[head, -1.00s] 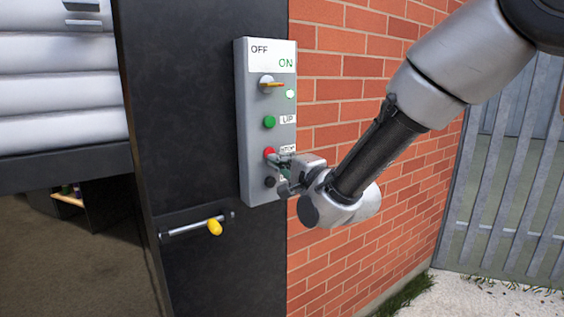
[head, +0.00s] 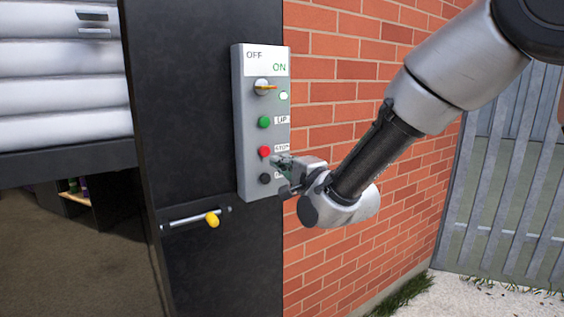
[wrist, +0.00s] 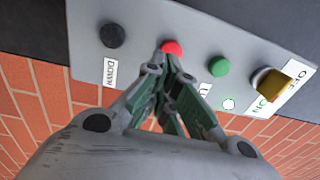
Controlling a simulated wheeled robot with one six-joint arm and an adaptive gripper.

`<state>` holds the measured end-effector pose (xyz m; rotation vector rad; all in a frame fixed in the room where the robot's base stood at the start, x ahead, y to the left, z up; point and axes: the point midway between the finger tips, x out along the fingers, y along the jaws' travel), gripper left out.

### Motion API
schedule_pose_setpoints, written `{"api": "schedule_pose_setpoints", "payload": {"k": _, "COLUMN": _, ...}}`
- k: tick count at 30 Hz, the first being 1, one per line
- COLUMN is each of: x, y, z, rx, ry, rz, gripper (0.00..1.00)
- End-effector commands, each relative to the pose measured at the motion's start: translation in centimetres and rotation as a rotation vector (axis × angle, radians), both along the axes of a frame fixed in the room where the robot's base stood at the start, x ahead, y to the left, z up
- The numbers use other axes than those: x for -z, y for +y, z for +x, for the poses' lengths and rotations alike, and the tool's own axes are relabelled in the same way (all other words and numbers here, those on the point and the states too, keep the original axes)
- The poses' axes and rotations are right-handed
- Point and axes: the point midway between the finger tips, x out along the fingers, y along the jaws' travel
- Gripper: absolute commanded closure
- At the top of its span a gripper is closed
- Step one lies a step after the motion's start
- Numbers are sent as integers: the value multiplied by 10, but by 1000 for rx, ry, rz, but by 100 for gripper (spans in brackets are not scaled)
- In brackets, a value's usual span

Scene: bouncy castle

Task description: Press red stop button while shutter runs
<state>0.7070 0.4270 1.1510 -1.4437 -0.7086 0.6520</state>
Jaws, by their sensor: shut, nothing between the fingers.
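The grey control box (head: 247,185) is on the dark post. Its red stop button (head: 265,152) sits between the green UP button (head: 264,122) and the black DOWN button (head: 265,178). My gripper (head: 278,160) is shut and empty, just right of the red button in the head view. In the wrist view the fingertips (wrist: 172,60) are right by the red button (wrist: 172,47) and hide its lower edge; I cannot tell if they touch it. The shutter (head: 60,90), white and slatted, is partly raised with a dark opening below.
The yellow rotary switch (head: 265,87) is by the ON label, with a lit lamp (head: 283,97) beside it. A brick wall (head: 340,100) is on the right, then a grey metal fence (head: 510,170).

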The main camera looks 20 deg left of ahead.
Motion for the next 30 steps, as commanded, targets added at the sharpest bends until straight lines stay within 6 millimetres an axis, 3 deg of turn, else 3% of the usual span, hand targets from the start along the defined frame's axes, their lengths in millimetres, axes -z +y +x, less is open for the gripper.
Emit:
{"api": "schedule_pose_setpoints", "payload": {"k": 18, "x": 4, "y": -66, "z": -56, "rx": -1, "ry": 1, "rz": -1, "gripper": 100}}
{"api": "schedule_pose_setpoints", "payload": {"k": 30, "x": 4, "y": -71, "z": -60, "rx": -1, "ry": 1, "rz": -1, "gripper": 100}}
